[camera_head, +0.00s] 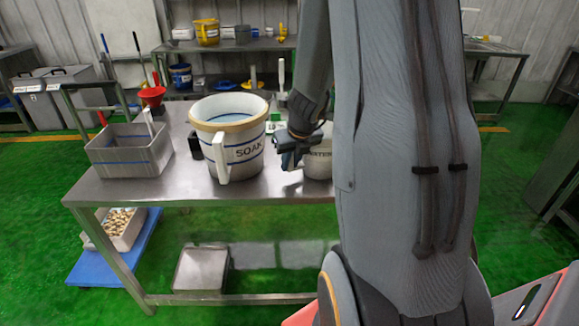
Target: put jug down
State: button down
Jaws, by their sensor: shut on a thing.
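The jug (318,164) is a pale vessel with dark lettering, of which "ATER" can be read. My arm hides its right side and much of its top. It is at the right part of the steel table (185,187), and I cannot tell whether its base touches the top. My gripper (293,157) is at the jug's left side, shut on it; the fingertips are small and partly unclear. A large white tub (237,165) marked "SOAK", with a tan rim and a white handle, stands left of my gripper.
A grey bin (128,165) with a blue stripe stands at the table's left. A small black block (195,145) is between bin and tub. A red funnel (152,95) and a back bench (222,47) with containers are behind. The table's front strip is bare.

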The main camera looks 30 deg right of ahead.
jog(key=shift+f, duration=0.1)
dwell(0.3)
jog(key=c, duration=1.6)
grip_release()
jog(key=shift+c, duration=0.2)
jog(key=d+p+v, duration=0.1)
jog(key=p+v, duration=0.5)
jog(key=v, duration=0.6)
jog(key=s+a+m+g, duration=0.1)
jog(key=s+a+m, duration=0.5)
jog(key=a+m, duration=0.5)
jog(key=s+a+m+g, duration=0.2)
jog(key=s+a+m, duration=0.5)
jog(key=m, duration=1.6)
jog(key=shift+s+a+r+y, duration=0.15)
jog(key=shift+a+r+y, duration=0.25)
jog(key=shift+a, duration=1.5)
